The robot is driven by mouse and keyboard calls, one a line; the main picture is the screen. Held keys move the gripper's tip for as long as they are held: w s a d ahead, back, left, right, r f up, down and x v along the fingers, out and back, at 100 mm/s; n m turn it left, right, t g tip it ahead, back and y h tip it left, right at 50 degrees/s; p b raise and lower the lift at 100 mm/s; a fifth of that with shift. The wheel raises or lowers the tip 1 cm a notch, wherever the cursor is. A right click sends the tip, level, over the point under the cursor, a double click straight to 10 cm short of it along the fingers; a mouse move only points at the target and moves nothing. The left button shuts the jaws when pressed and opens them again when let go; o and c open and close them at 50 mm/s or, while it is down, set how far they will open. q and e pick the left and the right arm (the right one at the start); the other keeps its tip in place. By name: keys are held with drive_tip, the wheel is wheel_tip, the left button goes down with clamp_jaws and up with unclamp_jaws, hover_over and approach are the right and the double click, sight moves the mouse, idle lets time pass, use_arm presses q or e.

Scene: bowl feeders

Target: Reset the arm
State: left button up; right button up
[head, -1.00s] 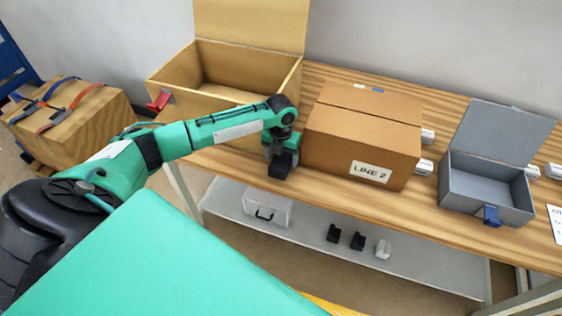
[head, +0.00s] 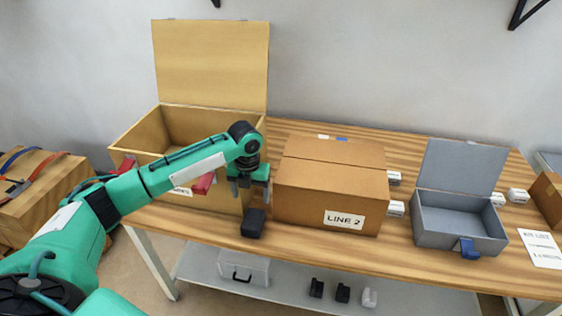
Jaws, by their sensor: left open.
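My left arm (head: 185,172), green with dark joints, comes in from the left in front of the open wooden box. My left gripper (head: 250,194) points down with its fingers apart and nothing seen between them. A black block (head: 253,223) sits just below the fingers, near the front edge of the wooden table (head: 310,252). A small gap shows between fingers and block. My right gripper is not in view.
The wooden box (head: 208,118) has its lid up and a red latch (head: 203,184). A closed "LINE 2" carton (head: 330,180) stands just right of the gripper. Further right is an open grey box (head: 455,222) with a blue latch. A lower shelf (head: 205,262) holds small items.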

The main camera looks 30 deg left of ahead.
use_arm(q)
drive_tip(key=shift+d+f, duration=0.1)
drive_tip(key=s+d+f+n+t+h, duration=0.1)
drive_tip(key=s+d+f+n, duration=0.5)
drive_tip(key=d, duration=0.3)
drive_tip(key=s+d+f+n+t+h, duration=0.1)
drive_tip(key=s+d+f+n, duration=0.3)
drive_tip(key=s+d+n, duration=0.3)
drive_tip(key=s+a+r+n+t+y, duration=0.1)
drive_tip(key=s+a+n+t+y, duration=0.15)
drive_tip(key=s+n, duration=1.55)
wheel_tip(320, 180, down, 29)
drive_tip(key=g, duration=0.2)
drive_tip(key=s+a+f, duration=0.2)
drive_tip(key=s+f, duration=0.8)
drive_tip(key=s+a+f+g, duration=0.1)
drive_tip(key=s+f, duration=0.9)
drive_tip(key=f, duration=0.1)
drive_tip(key=shift+a+f, duration=0.3)
drive_tip(key=shift+a, duration=0.05)
